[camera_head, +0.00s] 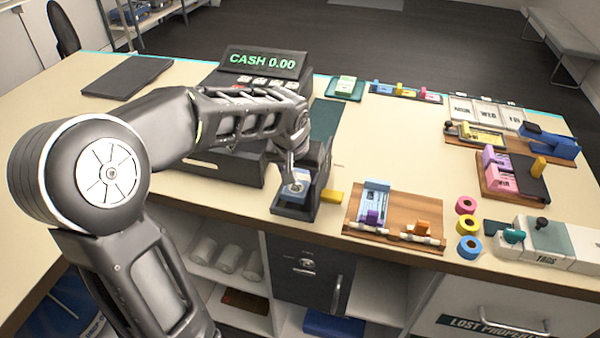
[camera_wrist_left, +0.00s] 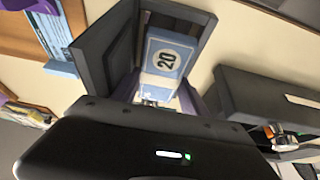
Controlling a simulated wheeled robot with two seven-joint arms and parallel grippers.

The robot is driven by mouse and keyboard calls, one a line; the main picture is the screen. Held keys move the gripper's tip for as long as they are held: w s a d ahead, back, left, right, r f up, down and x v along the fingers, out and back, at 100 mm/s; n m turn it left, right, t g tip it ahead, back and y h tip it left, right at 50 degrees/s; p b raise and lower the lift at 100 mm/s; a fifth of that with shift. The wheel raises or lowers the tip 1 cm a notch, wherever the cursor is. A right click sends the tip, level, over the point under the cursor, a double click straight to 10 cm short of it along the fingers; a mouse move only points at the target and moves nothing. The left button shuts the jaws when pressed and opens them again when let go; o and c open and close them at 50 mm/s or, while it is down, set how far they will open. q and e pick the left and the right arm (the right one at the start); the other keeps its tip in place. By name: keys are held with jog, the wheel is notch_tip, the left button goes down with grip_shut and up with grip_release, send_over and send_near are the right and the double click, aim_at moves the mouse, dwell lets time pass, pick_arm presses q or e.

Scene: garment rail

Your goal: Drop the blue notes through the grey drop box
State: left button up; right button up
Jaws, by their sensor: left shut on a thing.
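My left gripper (camera_head: 295,178) is shut on a blue note bundle (camera_head: 298,187) at the grey drop box (camera_head: 297,210). In the left wrist view the held blue notes (camera_wrist_left: 172,55), marked 20, stand between the dark walls of the drop box (camera_wrist_left: 108,45). The gripper hides their lower end, and I cannot tell how deep they sit. A light blue item (camera_head: 377,192) with a purple block rests on the wooden tray to the right; it also shows in the left wrist view (camera_wrist_left: 50,38). My right gripper is in neither view.
The cash register (camera_head: 262,62) stands behind my left arm. A yellow block (camera_head: 331,196) lies close to the box's right side. The wooden tray (camera_head: 353,228), coloured rolls (camera_head: 468,225) and a tray with pink and purple bundles (camera_head: 510,195) occupy the right. The counter's left part is mostly bare.

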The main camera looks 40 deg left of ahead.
pick_arm(q)
jog(key=shift+f+b, duration=0.2)
jog(key=shift+b, duration=0.3)
dwell(0.8)
jog(key=shift+s+f+b, duration=0.15)
jog(key=shift+f+b, duration=0.15)
jog(key=shift+f, duration=0.05)
dwell(0.8)
jog(key=o, duration=1.4)
jog(key=shift+o, duration=0.7)
jog(key=shift+a+r+p, duration=0.1)
jog(key=shift+r+p, duration=0.6)
jog(key=shift+r, duration=0.3)
jog(key=shift+w+d+r+p, duration=0.15)
jog(key=shift+r+p, duration=0.4)
jog(key=shift+r, duration=0.4)
jog(key=shift+w+d+r+p, duration=0.1)
jog(key=shift+r+p, duration=0.4)
jog(key=shift+r, duration=0.4)
jog(key=shift+r+p, duration=1.65)
jog(key=shift+r, duration=0.9)
jog(key=shift+a+f, duration=0.15)
